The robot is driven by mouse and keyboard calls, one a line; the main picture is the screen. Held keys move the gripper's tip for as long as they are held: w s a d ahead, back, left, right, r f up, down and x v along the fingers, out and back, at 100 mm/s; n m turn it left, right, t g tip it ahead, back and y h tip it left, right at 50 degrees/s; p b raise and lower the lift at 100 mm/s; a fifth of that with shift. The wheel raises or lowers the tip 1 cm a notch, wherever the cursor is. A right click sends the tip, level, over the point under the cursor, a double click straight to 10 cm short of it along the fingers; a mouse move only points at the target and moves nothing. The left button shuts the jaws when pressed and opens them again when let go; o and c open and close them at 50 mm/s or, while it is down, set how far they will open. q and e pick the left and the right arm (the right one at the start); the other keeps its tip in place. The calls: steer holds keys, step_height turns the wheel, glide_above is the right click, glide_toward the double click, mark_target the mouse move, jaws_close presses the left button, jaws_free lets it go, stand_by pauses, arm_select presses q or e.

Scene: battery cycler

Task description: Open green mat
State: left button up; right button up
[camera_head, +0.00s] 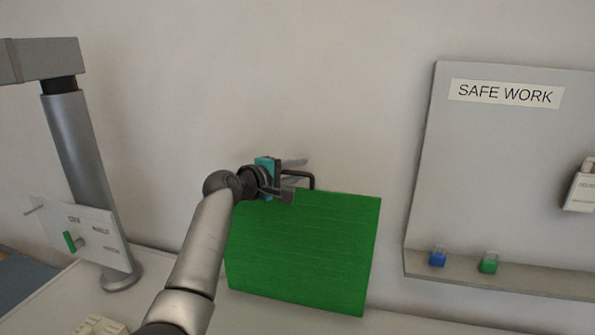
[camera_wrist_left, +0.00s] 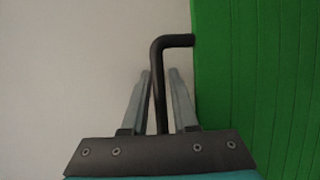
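The green mat (camera_head: 305,250) stands upright at the wall behind the table, as a flat ribbed panel. It fills the right side of the left wrist view (camera_wrist_left: 265,70). A black bent handle (camera_head: 312,178) rises from its top edge. My left gripper (camera_head: 298,171) is at this handle, above the mat. In the left wrist view, the gripper's fingers (camera_wrist_left: 160,75) stand on either side of the handle (camera_wrist_left: 158,70), with gaps visible toward their bases, so it looks open around it. Contact at the fingertips is unclear. My right gripper is not in view.
A grey board (camera_head: 500,170) labelled SAFE WORK is on the right, with a blue padlock (camera_head: 437,258) and a green padlock (camera_head: 488,263) on its ledge. A metal post (camera_head: 80,165) with a white sign (camera_head: 88,235) stands at the left. The wall above the mat is clear.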

arm_select(q)
jaws_close()
stand_by(1.5)
